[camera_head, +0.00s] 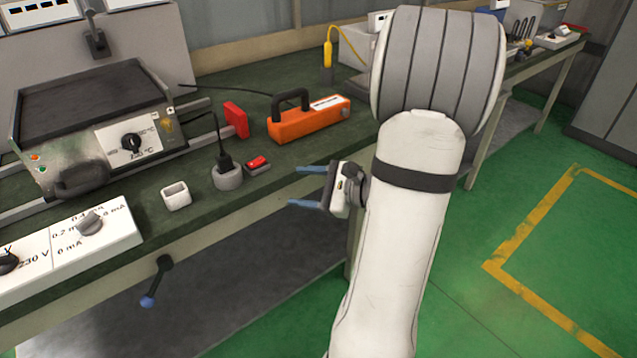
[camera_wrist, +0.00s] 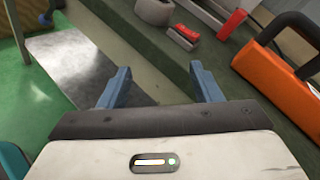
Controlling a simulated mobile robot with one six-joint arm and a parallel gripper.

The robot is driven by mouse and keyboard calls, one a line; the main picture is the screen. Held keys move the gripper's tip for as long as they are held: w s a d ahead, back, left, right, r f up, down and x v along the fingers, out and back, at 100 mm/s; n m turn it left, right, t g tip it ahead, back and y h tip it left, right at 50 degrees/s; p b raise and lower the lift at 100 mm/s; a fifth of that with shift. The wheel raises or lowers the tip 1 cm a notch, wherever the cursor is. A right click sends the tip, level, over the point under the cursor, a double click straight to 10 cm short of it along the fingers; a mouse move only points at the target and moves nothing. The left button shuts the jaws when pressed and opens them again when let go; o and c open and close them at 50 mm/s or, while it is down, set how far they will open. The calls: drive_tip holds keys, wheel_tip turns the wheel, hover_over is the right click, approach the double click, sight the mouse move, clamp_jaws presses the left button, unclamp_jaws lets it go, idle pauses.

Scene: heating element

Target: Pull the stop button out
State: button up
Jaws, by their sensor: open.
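No part is clearly marked as the stop button. A small box with a red top (camera_head: 257,163) sits near the front edge of the green bench, right of a grey round socket (camera_head: 227,178).
A hot plate (camera_head: 85,120) with a dial stands at left, its black plug in the socket. An orange handled device (camera_head: 310,120) lies behind my gripper. A white cup-like box (camera_head: 176,195) and meter panel (camera_head: 70,245) are at front left. Green floor (camera_head: 450,290) is open at right.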

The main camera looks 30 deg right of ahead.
drive_tip(key=s+d+f+m+t+h+b, duration=0.1)
drive_tip(key=d+f+m+t+h+b, duration=0.15)
drive_tip(key=d+f+m+h, duration=0.4)
drive_tip(key=s+d+f+m+t+h+b, duration=0.1)
drive_tip(key=d+f+m+t+b, duration=0.15)
drive_tip(key=d, duration=0.65)
drive_tip(key=w, duration=0.7)
drive_tip(key=shift+w+a+n+t, duration=0.25)
drive_tip(key=shift+w+n+t, duration=0.05)
drive_tip(key=shift+c, duration=0.5)
